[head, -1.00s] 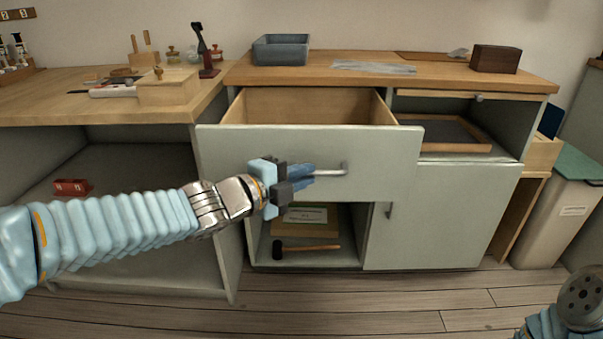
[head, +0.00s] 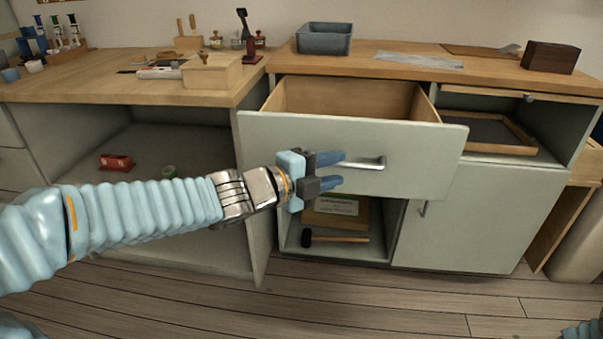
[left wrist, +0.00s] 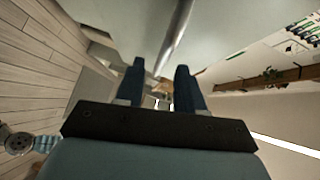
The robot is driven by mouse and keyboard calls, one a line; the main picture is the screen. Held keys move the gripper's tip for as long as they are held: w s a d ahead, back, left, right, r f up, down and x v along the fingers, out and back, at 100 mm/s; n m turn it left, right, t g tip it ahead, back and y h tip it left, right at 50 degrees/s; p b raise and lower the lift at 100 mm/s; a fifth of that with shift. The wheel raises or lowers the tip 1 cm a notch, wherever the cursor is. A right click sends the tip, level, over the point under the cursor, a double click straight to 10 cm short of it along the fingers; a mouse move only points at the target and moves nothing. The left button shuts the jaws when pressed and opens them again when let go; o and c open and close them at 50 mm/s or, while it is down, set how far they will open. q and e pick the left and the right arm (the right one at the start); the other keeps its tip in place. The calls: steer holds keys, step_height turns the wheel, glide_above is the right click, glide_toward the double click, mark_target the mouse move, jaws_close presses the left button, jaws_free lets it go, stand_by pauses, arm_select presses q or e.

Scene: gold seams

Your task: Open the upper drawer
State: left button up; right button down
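The upper drawer (head: 300,140) of the grey-green cabinet stands pulled out, its wooden inside showing and the visible part empty. Its metal bar handle (head: 365,163) is on the front panel. My left gripper (head: 335,171) is in front of the panel at the handle's left end, its two blue fingers spread apart. In the left wrist view the fingers (left wrist: 160,88) are also apart, with the handle bar (left wrist: 176,38) running ahead of them toward the gap. I cannot tell whether a finger touches the handle.
Below the drawer, an open compartment holds a black-headed mallet (head: 335,238) and a framed card. A closed cabinet door (head: 480,215) is at right. A grey bin (head: 324,38) and a dark wooden block (head: 550,57) stand on the countertop. The floor in front is clear.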

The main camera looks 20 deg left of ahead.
arm_select(q)
steer(key=p+v, duration=0.4)
steer(key=v, duration=0.7)
steer(key=shift+s, duration=0.35)
steer(key=shift+w+a, duration=0.1)
steer(key=shift+a, duration=0.05)
steer(key=w+d+f+n+g+y+p, duration=0.1)
steer(key=w+d+f+n+g+y, duration=0.2)
steer(key=f+n, duration=0.7)
steer(key=w+d+f+n+g, duration=0.2)
steer(key=w+f+n, duration=0.25)
steer(key=f, duration=1.05)
steer(key=s+d+f+n+g, duration=0.3)
steer(key=s+f, duration=0.4)
steer(key=f, duration=0.4)
steer(key=s+d+f+n+g+y, duration=0.1)
steer(key=s+d+f+n+g, duration=0.2)
steer(key=f, duration=0.7)
steer(key=s+n+g, duration=0.2)
steer(key=s+n, duration=0.1)
steer(key=s, duration=0.1)
steer(key=shift+s+d+f+p, duration=0.15)
steer(key=shift+s+f+p, duration=0.2)
steer(key=shift+f+p, duration=0.05)
